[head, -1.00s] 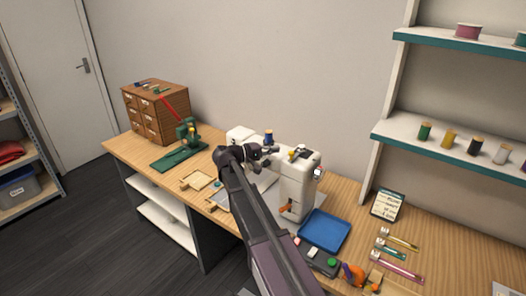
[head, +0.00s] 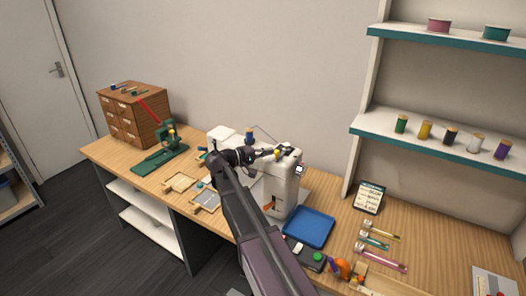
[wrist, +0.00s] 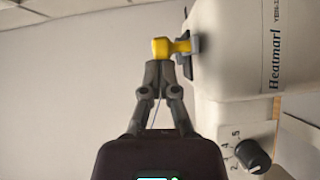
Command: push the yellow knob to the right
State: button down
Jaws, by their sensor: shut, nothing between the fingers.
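The yellow knob (wrist: 170,47) shows in the wrist view, seated in a dark slot (wrist: 187,50) on a white machine (wrist: 235,45). In the head view the knob (head: 277,154) is a small yellow spot at the machine's top (head: 285,180). My gripper (wrist: 159,70) is shut and empty. Its fingertips lie just below the knob in the wrist picture; I cannot tell whether they touch it. In the head view my gripper (head: 266,153) reaches over the machine, just left of the knob, and my arm hides part of the machine.
A numbered black dial (wrist: 253,155) is on the machine. A blue spool (head: 249,135) stands behind my gripper. A blue tray (head: 308,228) and a control box with a green button (head: 318,257) lie to the right. A green press (head: 165,150) stands left.

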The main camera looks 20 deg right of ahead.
jog(key=shift+a, duration=0.1)
dwell(0.4)
jog(key=w+a, duration=0.2)
jog(key=a, duration=1)
jog(key=shift+w+a+r+p, duration=0.15)
jog(key=shift+a+r+p, duration=0.2)
jog(key=shift+a+r, duration=0.05)
